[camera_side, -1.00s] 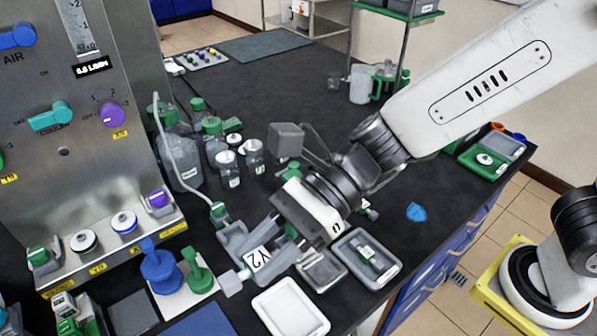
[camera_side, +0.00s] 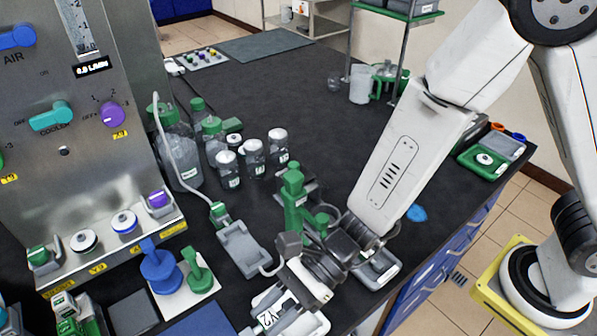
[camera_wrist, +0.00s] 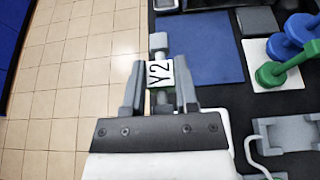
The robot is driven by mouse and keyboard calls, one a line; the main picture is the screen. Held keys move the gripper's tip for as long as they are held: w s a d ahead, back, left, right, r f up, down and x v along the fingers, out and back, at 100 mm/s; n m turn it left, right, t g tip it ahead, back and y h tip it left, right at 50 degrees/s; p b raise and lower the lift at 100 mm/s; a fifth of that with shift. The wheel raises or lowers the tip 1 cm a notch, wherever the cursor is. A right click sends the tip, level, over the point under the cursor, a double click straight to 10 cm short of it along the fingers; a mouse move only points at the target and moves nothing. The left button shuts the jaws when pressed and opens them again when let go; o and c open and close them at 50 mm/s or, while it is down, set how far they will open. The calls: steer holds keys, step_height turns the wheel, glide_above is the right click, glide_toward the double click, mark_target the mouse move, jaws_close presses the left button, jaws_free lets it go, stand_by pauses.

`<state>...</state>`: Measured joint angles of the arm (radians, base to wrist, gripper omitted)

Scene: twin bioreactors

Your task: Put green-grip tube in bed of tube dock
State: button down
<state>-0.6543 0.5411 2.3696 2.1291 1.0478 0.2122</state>
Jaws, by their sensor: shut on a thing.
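My gripper (camera_wrist: 158,88) is shut on a grey cylindrical piece with a white Y2 tag (camera_wrist: 160,74). The tagged piece also shows at the bottom of the side view (camera_side: 271,318), held above a white tray. The grey tube dock (camera_side: 243,248) lies on the bench up and to the left of my gripper, apart from it. A green grip (camera_side: 218,209) with a pale tube is at the dock's upper end. A short pale tube curves from the dock's lower end towards my gripper; its far end is hidden. Part of the dock shows in the wrist view (camera_wrist: 290,137).
The white tray (camera_side: 262,298) is mostly hidden under my gripper. A grey tray (camera_side: 389,270) is partly behind my wrist. A green fitting (camera_side: 293,195) stands above my gripper. Bottles (camera_side: 228,170) and a steel panel (camera_side: 90,130) are at left.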

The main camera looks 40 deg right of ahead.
steer(key=shift+f, duration=0.45)
steer(key=shift+w, duration=0.1)
steer(key=w+a+f, duration=0.4)
steer(key=w+a, duration=0.2)
glide_above(200, 335)
steer(key=s+d, duration=0.1)
steer(key=s, duration=0.1)
steer(key=f, duration=0.4)
steer(key=shift+s+f, duration=0.1)
steer(key=shift+s, duration=0.1)
steer(key=shift+w+a+f, duration=0.35)
steer(key=shift+f, duration=0.2)
steer(key=shift+f, duration=0.1)
steer(key=shift+w+a+f, duration=0.15)
steer(key=shift+f, duration=1.6)
steer(key=shift+f, duration=0.15)
